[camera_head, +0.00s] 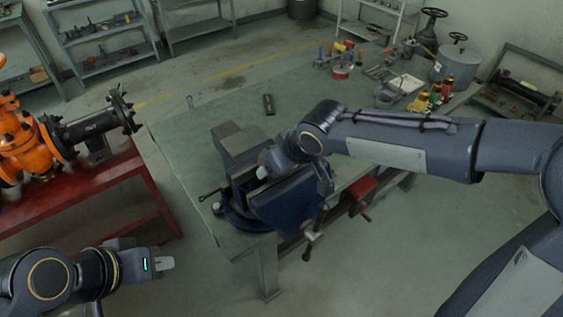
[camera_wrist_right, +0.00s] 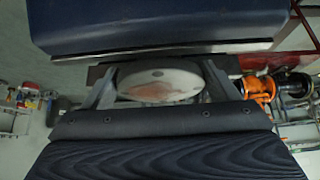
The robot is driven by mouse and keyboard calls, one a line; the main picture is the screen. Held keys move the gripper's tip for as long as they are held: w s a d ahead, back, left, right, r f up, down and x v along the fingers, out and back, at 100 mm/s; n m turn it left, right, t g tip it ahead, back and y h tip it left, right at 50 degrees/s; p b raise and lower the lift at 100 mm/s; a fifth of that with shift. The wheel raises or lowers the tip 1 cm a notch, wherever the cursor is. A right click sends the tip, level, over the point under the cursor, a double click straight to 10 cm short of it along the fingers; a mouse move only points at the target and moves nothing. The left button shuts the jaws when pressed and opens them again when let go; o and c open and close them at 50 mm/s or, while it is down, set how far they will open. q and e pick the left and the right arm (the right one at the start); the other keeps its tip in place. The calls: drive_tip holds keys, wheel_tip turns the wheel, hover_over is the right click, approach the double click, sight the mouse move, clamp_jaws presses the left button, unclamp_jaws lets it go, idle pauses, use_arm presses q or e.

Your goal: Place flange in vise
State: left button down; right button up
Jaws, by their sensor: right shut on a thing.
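The blue vise (camera_head: 285,205) is bolted at the near corner of the green workbench, and its blue body also fills the top of the right wrist view (camera_wrist_right: 160,25). My right arm reaches in over the vise from the right. In the right wrist view, my right gripper (camera_wrist_right: 158,88) is shut on a pale round flange (camera_wrist_right: 160,80), with one finger at each side, close to the vise. I cannot tell whether the flange touches the vise jaws. In the head view the arm hides most of the flange. My left gripper (camera_head: 165,263) is at lower left, away from the bench; its finger gap is unclear.
The green workbench (camera_head: 215,105) has free room left of and behind the vise. A dark small block (camera_head: 268,104) lies there. Tools and a grey pot (camera_head: 456,66) stand at its far right. An orange valve (camera_head: 25,140) sits on a red table (camera_head: 95,195) at left.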

drive_tip(key=shift+f, duration=0.15)
drive_tip(key=shift+f, duration=0.15)
drive_tip(key=o, duration=1.6)
drive_tip(key=shift+f, duration=0.1)
drive_tip(key=shift+o, duration=0.2)
